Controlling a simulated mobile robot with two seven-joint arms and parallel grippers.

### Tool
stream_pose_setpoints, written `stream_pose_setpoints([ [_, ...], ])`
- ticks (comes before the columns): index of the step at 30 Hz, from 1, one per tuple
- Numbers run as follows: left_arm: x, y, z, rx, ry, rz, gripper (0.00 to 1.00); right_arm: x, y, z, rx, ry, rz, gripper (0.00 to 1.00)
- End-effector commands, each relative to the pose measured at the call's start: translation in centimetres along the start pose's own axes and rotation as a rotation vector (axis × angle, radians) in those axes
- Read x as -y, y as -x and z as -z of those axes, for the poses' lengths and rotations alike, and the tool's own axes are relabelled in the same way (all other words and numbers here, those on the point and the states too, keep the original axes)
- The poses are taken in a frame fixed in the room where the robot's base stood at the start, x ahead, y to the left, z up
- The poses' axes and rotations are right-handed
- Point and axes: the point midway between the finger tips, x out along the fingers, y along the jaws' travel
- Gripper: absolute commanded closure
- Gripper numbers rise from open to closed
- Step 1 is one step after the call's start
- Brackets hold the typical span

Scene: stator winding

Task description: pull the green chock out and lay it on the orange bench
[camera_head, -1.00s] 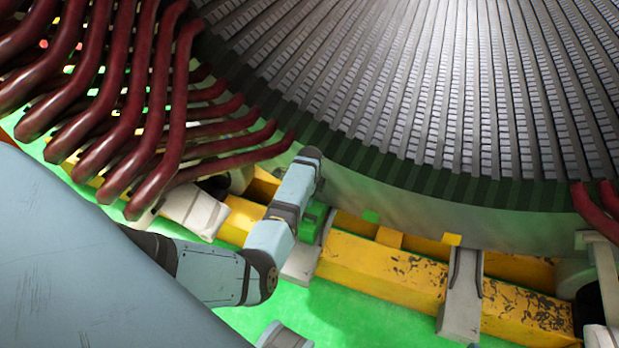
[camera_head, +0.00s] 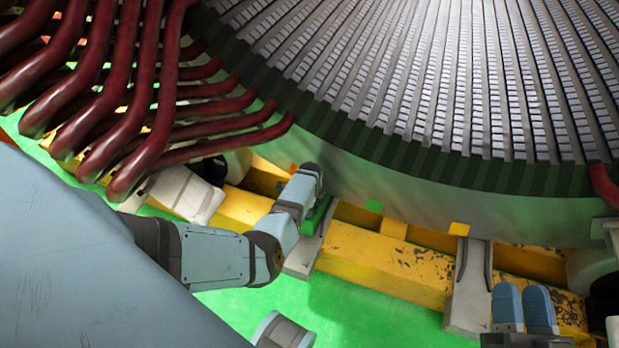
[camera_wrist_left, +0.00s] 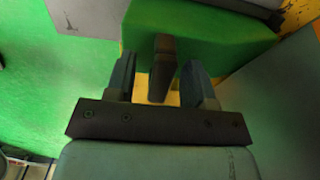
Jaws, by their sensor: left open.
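The green chock (camera_wrist_left: 215,38) fills the top of the left wrist view, with a dark upright grip (camera_wrist_left: 163,68) standing out from it. My left gripper (camera_wrist_left: 161,88) is open, with one blue finger on each side of that grip and a gap showing on both sides. In the head view a small part of the green chock (camera_head: 315,216) shows beside my left wrist, by the stator's lower edge; my left fingers are hidden there. My right gripper (camera_head: 523,305) is at the lower right, empty, its two blue fingers close together. I cannot make out the orange bench.
The big round stator (camera_head: 400,90) overhangs a yellow beam (camera_head: 380,268) with grey brackets (camera_head: 468,285). Dark red coil bars (camera_head: 140,110) crowd the upper left. Green floor (camera_head: 350,315) lies open below the beam.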

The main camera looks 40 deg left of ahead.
Motion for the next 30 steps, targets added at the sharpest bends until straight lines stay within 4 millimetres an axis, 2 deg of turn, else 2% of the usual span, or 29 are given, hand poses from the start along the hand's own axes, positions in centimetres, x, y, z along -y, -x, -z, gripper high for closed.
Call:
stream_pose_setpoints([
  [8,0.0,0.0,0.0,0.0,0.0,0.0,0.51,0.1,0.0,0.1,-0.005,-0.002,0.003,0.62],
  [11,0.0,0.0,0.0,0.0,0.0,0.0,0.69,0.1,0.0,0.1,-0.004,-0.002,0.002,0.62],
  [15,0.0,0.0,0.0,0.0,0.0,0.0,1.0,0.1,0.0,0.1,-0.003,-0.002,0.002,0.62],
  [23,-0.1,0.0,0.0,0.0,0.0,0.0,1.0,0.1,-0.1,0.2,-0.001,0.0,0.001,0.62],
  [30,-1.2,0.3,0.8,0.001,-0.001,-0.003,1.0,-0.7,-0.1,0.0,0.054,0.024,-0.026,0.62],
])
